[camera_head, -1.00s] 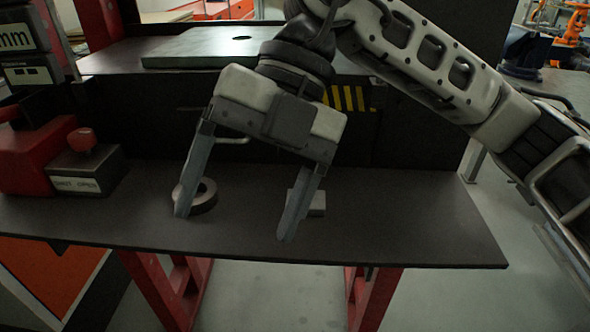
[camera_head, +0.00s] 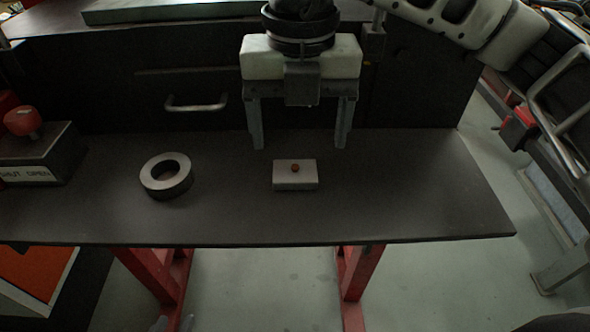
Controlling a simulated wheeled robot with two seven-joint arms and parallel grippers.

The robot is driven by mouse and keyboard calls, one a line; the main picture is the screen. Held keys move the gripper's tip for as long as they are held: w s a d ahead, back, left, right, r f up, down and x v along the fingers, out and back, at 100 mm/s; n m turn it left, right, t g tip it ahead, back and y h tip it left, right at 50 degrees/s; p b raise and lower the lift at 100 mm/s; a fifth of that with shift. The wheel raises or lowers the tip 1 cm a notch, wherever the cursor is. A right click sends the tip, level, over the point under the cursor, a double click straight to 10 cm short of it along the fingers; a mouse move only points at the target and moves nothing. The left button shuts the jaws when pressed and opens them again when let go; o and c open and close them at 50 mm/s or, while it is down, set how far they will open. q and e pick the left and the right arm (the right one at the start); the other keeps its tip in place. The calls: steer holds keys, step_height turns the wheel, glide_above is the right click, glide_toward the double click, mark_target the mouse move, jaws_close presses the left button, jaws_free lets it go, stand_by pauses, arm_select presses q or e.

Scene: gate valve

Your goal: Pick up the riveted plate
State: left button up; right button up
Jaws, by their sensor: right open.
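The riveted plate (camera_head: 284,182) is a small, light grey rectangular block with one orange-red rivet on top. It lies flat on the dark worktop, right of the middle. My right gripper (camera_head: 300,145) points down with its two fingers wide apart and nothing between them. Its fingertips appear above and a little behind the plate in the picture, one to each side of it, not touching it. The plate is fully visible. My left gripper is not in view.
A grey metal ring (camera_head: 167,175) lies on the worktop (camera_head: 400,200) left of the plate. A box with a red knob and "SHUT OPEN" label (camera_head: 38,155) stands at the far left. A drawer handle (camera_head: 196,105) sticks out behind. The worktop right of the plate is clear.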

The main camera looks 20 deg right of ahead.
mark_target(295, 166)
steer(key=shift+a+f+p, duration=0.15)
steer(key=shift+f+p, duration=0.1)
steer(key=shift+f, duration=1.15)
steer(key=shift+a+f+p, duration=0.15)
steer(key=shift+f+p, duration=0.05)
steer(key=shift+f, duration=1.15)
steer(key=c, duration=1.1)
